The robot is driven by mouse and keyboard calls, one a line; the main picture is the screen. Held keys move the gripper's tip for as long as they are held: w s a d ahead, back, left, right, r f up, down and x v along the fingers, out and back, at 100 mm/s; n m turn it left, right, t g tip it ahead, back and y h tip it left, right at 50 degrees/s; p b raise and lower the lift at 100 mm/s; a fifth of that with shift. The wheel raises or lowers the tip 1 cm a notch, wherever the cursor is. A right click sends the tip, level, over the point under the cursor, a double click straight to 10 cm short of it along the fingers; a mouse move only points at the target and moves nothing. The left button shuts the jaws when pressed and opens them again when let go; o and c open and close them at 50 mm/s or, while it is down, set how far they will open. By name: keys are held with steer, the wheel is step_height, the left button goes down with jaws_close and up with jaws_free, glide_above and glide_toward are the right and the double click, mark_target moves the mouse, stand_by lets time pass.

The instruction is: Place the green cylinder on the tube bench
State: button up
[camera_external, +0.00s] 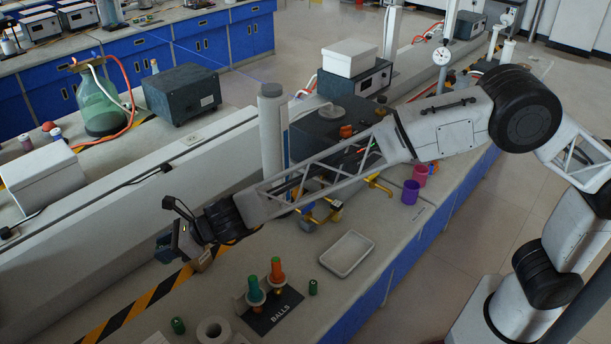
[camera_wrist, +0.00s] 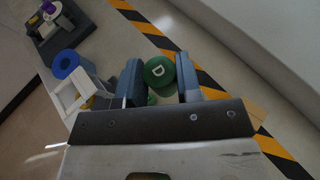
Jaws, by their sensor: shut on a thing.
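In the external view my gripper (camera_external: 166,246) is at the left, over the bench near the striped tape; the held cylinder cannot be made out there. I cannot tell for sure which thing is the tube bench.
A black board marked BALLS (camera_external: 272,315) bears a green and an orange piece on holders. A white tray (camera_external: 347,254) lies to its right. Purple (camera_external: 410,192) and pink cups stand farther right. In the wrist view a blue ring (camera_wrist: 66,64) and white frame (camera_wrist: 72,102) are at left.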

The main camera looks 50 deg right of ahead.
steer(key=w+a+f+n+g+y, duration=0.1)
steer(key=w+a+f+n, duration=0.1)
steer(key=w+a+f, duration=0.5)
steer(key=shift+w+a+f+g+y, duration=0.35)
steer(key=shift+a+f, duration=0.7)
steer(key=shift+f, duration=1.25)
steer(key=shift+f, duration=3.05)
steer(key=shift+f, duration=1.9)
steer(key=shift+f, duration=0.15)
